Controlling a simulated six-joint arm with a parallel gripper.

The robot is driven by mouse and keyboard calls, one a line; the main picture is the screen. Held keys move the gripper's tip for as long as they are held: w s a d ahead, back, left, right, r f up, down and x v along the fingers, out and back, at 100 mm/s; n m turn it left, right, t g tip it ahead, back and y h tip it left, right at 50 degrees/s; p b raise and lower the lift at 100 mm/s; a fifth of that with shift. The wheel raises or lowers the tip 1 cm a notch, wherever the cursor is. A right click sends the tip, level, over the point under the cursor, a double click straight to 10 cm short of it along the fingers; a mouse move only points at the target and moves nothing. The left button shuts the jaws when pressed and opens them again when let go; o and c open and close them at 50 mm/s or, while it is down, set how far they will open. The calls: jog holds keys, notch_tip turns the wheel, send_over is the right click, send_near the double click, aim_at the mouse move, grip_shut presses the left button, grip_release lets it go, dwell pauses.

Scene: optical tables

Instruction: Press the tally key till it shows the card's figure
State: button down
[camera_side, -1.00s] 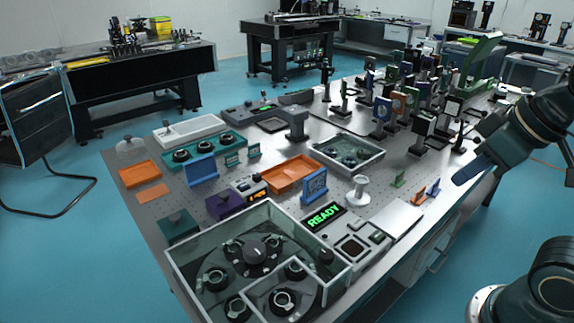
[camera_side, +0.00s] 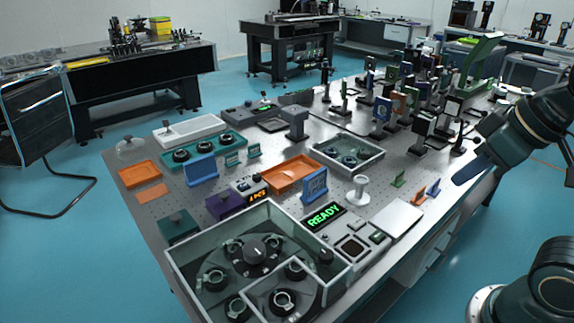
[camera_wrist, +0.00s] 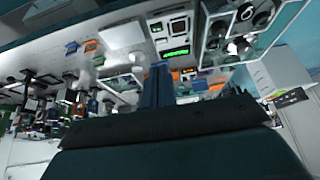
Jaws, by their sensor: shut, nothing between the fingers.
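A small dark and pale box with a lit orange readout (camera_side: 257,196) stands mid-table, between a purple block and an orange tray; it looks like the tally counter. Its figure is too small to read, and I cannot make out its key. A blue upright plate (camera_side: 315,186) with pale markings stands to its right; I cannot tell whether it is the card. My gripper (camera_side: 462,179) is at the right, above the table's right edge and well away from the counter. In the wrist view its dark blue fingers (camera_wrist: 158,84) are together and empty.
A green READY sign (camera_side: 323,216) lies right of a glass-walled case (camera_side: 190,272) at the front. An orange tray (camera_side: 289,173), a white spool (camera_side: 359,190) and a grey open box (camera_side: 372,164) stand nearby. Many optical mounts crowd the back right. A pale plate (camera_side: 397,218) lies front right.

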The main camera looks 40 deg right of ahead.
jog(key=shift+w, duration=0.1)
dwell(0.3)
jog(key=w, duration=0.1)
jog(key=m+t+y, duration=0.1)
jog(key=m+t, duration=0.3)
jog(key=m, duration=0.4)
send_over(246, 187)
notch_tip(246, 187, down, 12)
jog(key=shift+f, duration=4.4)
